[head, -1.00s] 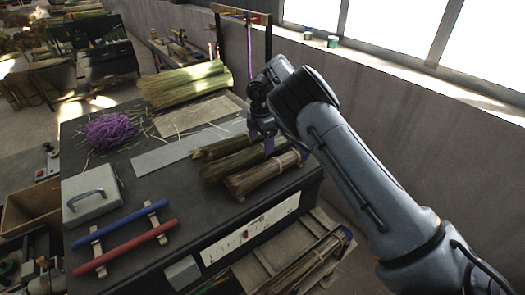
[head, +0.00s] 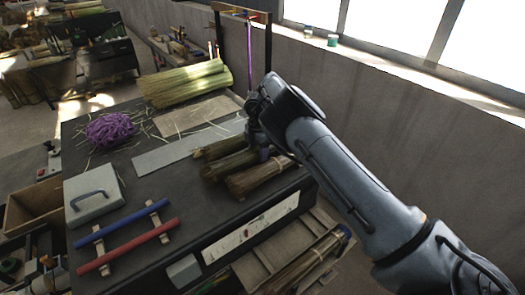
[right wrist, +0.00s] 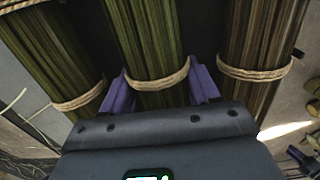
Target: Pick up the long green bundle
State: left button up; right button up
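Three tied bundles lie side by side at the right end of the dark table. A brown bundle (head: 250,182) lies in front. My right gripper (head: 262,152) is down at the right part of the middle bundle. In the right wrist view, my gripper's purple fingers (right wrist: 160,88) stand on either side of the long green bundle (right wrist: 152,40), near its rope band. They look open, with slight gaps. My left gripper is out of view.
The green bundle (right wrist: 50,55) and brown bundle (right wrist: 255,50) flank the fingers closely in the right wrist view. A large straw pile (head: 185,82), purple twine (head: 108,128), a grey case (head: 92,195) and blue (head: 122,222) and red (head: 125,247) rods occupy the table (head: 190,200).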

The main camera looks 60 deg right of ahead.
jog(key=c, duration=0.5)
jog(key=shift+r, duration=0.1)
jog(key=shift+r, duration=0.5)
jog(key=r, duration=0.1)
jog(key=r+b, duration=0.1)
jog(key=r, duration=0.1)
jog(key=shift+s+r, duration=0.15)
jog(key=shift+s, duration=0.2)
jog(key=s+r, duration=0.2)
jog(key=s, duration=0.1)
jog(key=s+d+r+b, duration=0.1)
jog(key=s, duration=0.2)
jog(key=s+r+b, duration=0.1)
jog(key=s+r, duration=0.1)
jog(key=s, duration=0.1)
jog(key=shift+s+d+r, duration=0.3)
jog(key=shift+r, duration=0.05)
jog(key=shift+s+d+r+b, duration=0.1)
jog(key=shift+s+r+b, duration=0.3)
jog(key=shift+s, duration=0.2)
